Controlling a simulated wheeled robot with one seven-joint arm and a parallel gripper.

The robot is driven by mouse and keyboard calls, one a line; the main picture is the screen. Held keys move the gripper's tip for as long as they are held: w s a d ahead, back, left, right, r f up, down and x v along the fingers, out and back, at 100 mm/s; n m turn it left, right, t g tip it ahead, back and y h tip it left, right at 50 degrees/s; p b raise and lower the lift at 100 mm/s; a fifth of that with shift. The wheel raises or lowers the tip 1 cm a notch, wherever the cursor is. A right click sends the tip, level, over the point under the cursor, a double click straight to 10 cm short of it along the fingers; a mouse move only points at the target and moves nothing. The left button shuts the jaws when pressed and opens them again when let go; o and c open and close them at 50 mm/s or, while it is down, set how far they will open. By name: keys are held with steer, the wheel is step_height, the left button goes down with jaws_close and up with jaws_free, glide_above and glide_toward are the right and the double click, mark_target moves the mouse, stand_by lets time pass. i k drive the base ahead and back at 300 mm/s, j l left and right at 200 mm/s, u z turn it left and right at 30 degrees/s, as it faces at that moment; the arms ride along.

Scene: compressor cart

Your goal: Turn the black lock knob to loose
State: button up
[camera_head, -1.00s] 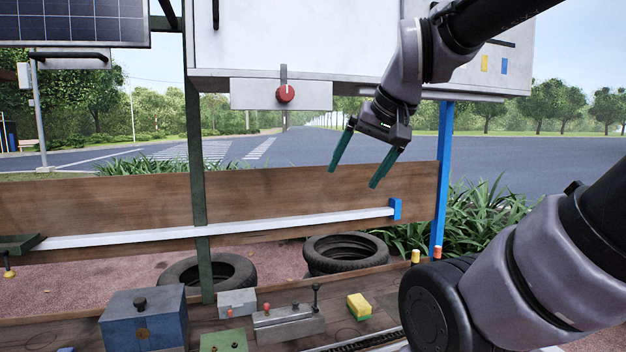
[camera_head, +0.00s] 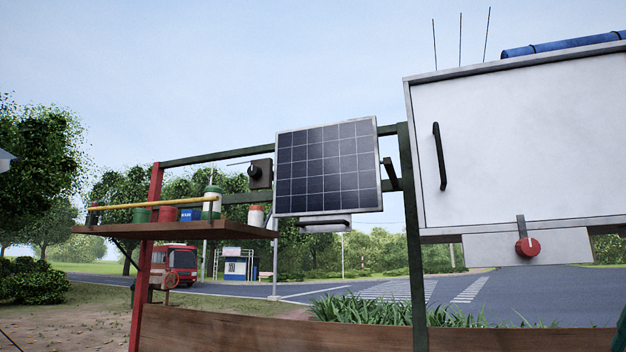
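A black knob (camera_head: 254,171) sits on a small dark square plate on the green frame, just left of the solar panel (camera_head: 325,168). It looks like the lock knob, but I cannot be sure. A thin rod points left from the top of its plate. The knob's setting is too small to read. The solar panel is tilted slightly and has a grey bracket below it. My gripper is out of view.
A wooden shelf (camera_head: 175,231) with a yellow bar (camera_head: 150,204), a green-and-white bottle (camera_head: 212,201) and several small containers juts out at left. A white cabinet (camera_head: 520,150) with a black handle and red knob (camera_head: 527,247) stands at right.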

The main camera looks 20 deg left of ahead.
mark_target(253, 171)
steer(key=u, duration=1.2)
steer(key=k+j+z, duration=0.15)
steer(key=k+j, duration=0.1)
steer(key=j, duration=0.1)
